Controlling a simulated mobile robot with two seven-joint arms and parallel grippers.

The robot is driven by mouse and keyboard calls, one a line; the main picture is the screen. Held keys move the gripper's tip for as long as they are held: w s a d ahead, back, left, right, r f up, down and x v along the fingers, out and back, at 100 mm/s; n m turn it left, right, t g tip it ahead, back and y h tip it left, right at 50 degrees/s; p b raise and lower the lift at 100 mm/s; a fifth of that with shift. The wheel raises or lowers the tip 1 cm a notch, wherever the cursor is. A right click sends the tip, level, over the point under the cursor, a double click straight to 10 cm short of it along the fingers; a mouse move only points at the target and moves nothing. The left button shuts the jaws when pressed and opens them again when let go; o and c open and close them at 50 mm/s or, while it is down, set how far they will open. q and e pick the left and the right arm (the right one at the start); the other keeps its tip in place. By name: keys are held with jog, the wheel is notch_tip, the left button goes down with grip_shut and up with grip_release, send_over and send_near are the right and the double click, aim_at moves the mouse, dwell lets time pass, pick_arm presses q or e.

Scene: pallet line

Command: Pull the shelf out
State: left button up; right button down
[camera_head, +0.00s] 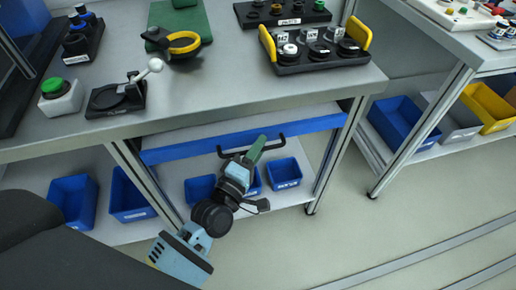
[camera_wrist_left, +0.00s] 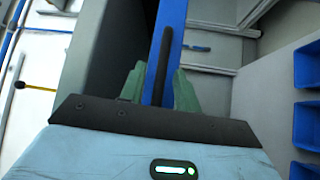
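The shelf (camera_head: 190,151) under the workbench has a blue front edge with a black bar handle (camera_head: 274,146). In the left wrist view the blue front (camera_wrist_left: 168,35) runs upright, with the black handle (camera_wrist_left: 158,72) before it. My left gripper (camera_head: 257,150) is at the middle of the handle in the head view. Its green fingers stand on either side of the handle in the left wrist view (camera_wrist_left: 158,88). A strip of blue shows between the handle and the right finger, so the fingers look open around it. My right gripper is in neither view.
Blue bins (camera_head: 284,173) stand on the lower level behind my left gripper. The workbench top (camera_head: 225,75) above carries a black tray (camera_head: 320,62) with yellow handles and other parts. A second bench with bins (camera_head: 398,122) stands right. The floor in front is clear.

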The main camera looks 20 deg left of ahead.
pick_arm(q)
grip_shut()
dwell(0.3)
